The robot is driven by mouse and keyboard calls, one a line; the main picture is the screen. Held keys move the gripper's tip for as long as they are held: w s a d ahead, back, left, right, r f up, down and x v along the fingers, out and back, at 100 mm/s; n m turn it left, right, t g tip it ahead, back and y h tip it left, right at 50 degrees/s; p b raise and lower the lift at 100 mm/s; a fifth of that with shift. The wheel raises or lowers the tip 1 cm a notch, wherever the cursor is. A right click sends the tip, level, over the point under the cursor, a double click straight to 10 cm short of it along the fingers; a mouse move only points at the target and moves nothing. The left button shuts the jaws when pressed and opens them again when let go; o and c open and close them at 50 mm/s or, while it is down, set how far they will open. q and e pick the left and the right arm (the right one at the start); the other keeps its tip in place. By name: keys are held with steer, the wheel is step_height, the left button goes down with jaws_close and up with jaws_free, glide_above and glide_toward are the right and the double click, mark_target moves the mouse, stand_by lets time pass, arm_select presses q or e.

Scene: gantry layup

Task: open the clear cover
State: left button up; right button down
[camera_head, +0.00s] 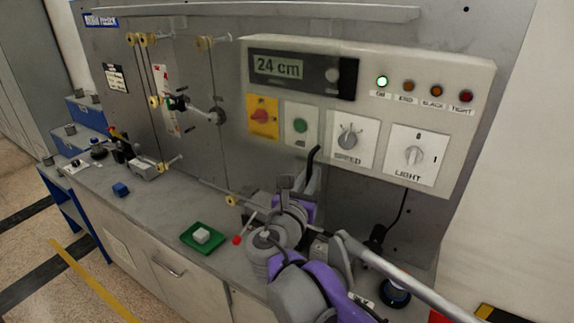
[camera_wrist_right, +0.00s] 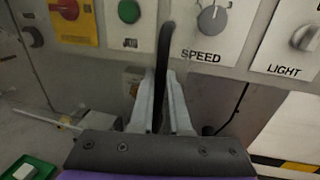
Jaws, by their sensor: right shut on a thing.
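My right gripper (camera_head: 297,187) is in front of the machine, below the control panel. It is shut on a dark, slightly curved upright bar (camera_head: 313,164), which looks like a handle. In the right wrist view the bar (camera_wrist_right: 164,50) rises between the two grey fingers (camera_wrist_right: 160,88) and its top stands in front of the panel. The clear cover's outline is too faint to make out, so I cannot tell how far open it stands or whether the bar belongs to it. My left gripper is not in view.
The control panel (camera_head: 375,85) holds a display, knobs and lamps. Guide rollers (camera_head: 150,39) and thin strands are on the left. A red-tipped lever (camera_head: 237,240) stands beside my arm.

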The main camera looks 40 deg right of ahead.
mark_target(327, 172)
steer(key=shift+s+d, duration=0.35)
steer(key=shift+s, duration=0.4)
steer(key=shift+s+d, duration=0.3)
steer(key=shift+s, duration=0.45)
steer(key=c, duration=0.9)
jaws_free()
steer(key=v, duration=1.1)
steer(key=shift+d, duration=0.1)
steer(key=shift+f, duration=0.1)
